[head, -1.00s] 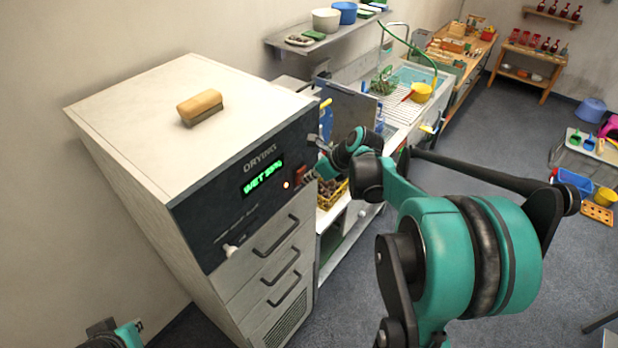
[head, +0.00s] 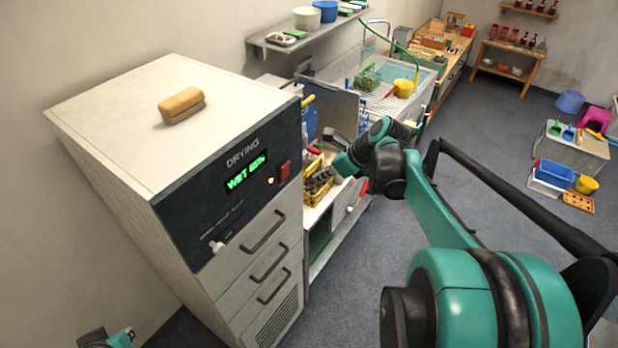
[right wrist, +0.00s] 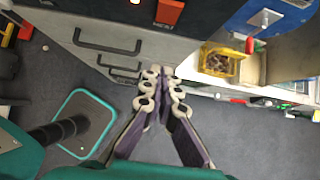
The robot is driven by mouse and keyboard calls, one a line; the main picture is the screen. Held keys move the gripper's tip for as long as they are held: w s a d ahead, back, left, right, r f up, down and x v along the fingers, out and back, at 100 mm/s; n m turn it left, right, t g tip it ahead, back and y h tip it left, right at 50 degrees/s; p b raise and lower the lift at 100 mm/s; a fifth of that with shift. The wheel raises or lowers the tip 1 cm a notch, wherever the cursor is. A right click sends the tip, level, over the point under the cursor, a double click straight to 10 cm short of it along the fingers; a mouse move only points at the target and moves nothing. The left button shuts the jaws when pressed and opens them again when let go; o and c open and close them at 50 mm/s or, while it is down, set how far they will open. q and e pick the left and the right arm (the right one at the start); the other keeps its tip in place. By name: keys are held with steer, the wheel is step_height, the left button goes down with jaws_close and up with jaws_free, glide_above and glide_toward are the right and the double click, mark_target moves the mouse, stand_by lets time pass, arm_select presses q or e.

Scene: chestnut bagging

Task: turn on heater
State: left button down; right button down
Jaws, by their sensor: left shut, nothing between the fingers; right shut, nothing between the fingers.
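The drying cabinet (head: 190,185) stands at left with a dark front panel. Its green display (head: 246,172) reads WET with a percentage, and a small orange lamp (head: 270,181) glows beside it. The red heater switch (head: 285,170) is at the panel's right end; it also shows at the top of the right wrist view (right wrist: 169,12). My right gripper (right wrist: 162,72) is shut and empty, in front of the cabinet and apart from the switch. Its fingers are hard to make out in the head view. Only a teal piece of my left arm shows at bottom left; its fingers are not visible.
A yellow crate (head: 318,190) of chestnuts sits on the counter right of the cabinet. A wooden block (head: 181,105) lies on the cabinet top. Drawer handles (head: 262,231) project from its front. The floor (head: 335,300) before it is clear.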

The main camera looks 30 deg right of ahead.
steer(key=shift+s+d+r, duration=0.25)
steer(key=shift+s+r, duration=0.2)
steer(key=shift+s, duration=0.1)
steer(key=shift+s+d+r, duration=0.25)
steer(key=shift+s+r, duration=0.15)
steer(key=shift+s, duration=0.1)
steer(key=shift+s, duration=0.1)
